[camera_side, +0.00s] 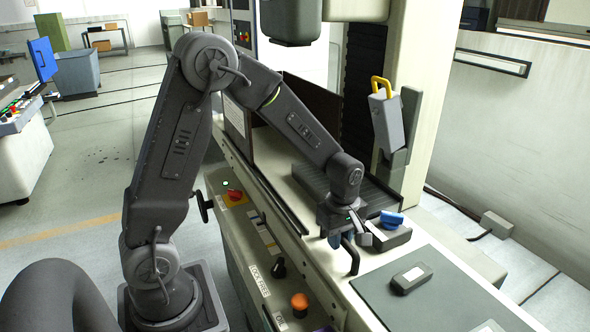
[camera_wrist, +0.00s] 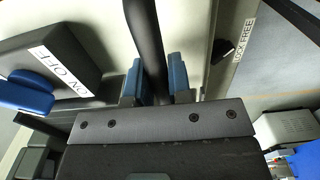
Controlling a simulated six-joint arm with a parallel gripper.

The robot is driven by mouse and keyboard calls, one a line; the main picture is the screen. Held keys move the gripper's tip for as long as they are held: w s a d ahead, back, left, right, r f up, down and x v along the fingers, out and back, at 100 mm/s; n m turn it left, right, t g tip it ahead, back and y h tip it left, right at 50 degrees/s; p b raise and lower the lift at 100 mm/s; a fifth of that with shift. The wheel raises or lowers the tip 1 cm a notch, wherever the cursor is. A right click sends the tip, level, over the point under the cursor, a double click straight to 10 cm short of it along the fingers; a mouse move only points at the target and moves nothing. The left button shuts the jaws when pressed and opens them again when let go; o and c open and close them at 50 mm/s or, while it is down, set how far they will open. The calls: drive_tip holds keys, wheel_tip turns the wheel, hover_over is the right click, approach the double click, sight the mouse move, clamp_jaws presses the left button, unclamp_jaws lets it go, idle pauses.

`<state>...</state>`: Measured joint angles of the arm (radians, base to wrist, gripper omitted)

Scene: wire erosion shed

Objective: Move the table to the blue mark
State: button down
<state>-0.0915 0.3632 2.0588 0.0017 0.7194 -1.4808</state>
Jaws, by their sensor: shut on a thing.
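My gripper (camera_side: 346,238) is low over the front edge of the pale machine bed. Its blue-padded fingers are shut on a dark bent handle (camera_side: 353,260), which rises from that edge. In the wrist view the gripper (camera_wrist: 157,82) has one blue pad on each side of the handle's dark bar (camera_wrist: 146,32). A dark ribbed slab (camera_side: 318,180) lies on the bed behind the gripper; I cannot tell whether it is part of the table. I cannot pick out a blue mark in either view.
A dark box with a blue switch (camera_side: 391,219) stands right of my gripper; the wrist view shows its ON OFF label (camera_wrist: 58,72). A black LOCK FREE knob (camera_side: 279,268), an orange button (camera_side: 299,303) and a red button (camera_side: 235,195) line the front. A grey mat (camera_side: 440,300) lies at right.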

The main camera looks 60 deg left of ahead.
drive_tip(key=shift+a, duration=2.5)
drive_tip(key=shift+c, duration=0.4)
unclamp_jaws()
drive_tip(key=shift+r, duration=4)
drive_tip(key=shift+s+d+r+m, duration=0.2)
drive_tip(key=shift+d+r+m, duration=0.05)
drive_tip(key=shift+r+m, duration=0.1)
drive_tip(key=s+d+r+m+t, duration=0.2)
drive_tip(key=s+d+r+m, duration=0.2)
drive_tip(key=s+m, duration=0.4)
drive_tip(key=s+d+r+m+t, duration=0.3)
drive_tip(key=s+d+r+m, duration=0.1)
drive_tip(key=s+m, duration=0.4)
drive_tip(key=shift+s+r+m+t, duration=0.3)
drive_tip(key=shift+s+r+m, duration=0.15)
drive_tip(key=shift+m, duration=0.2)
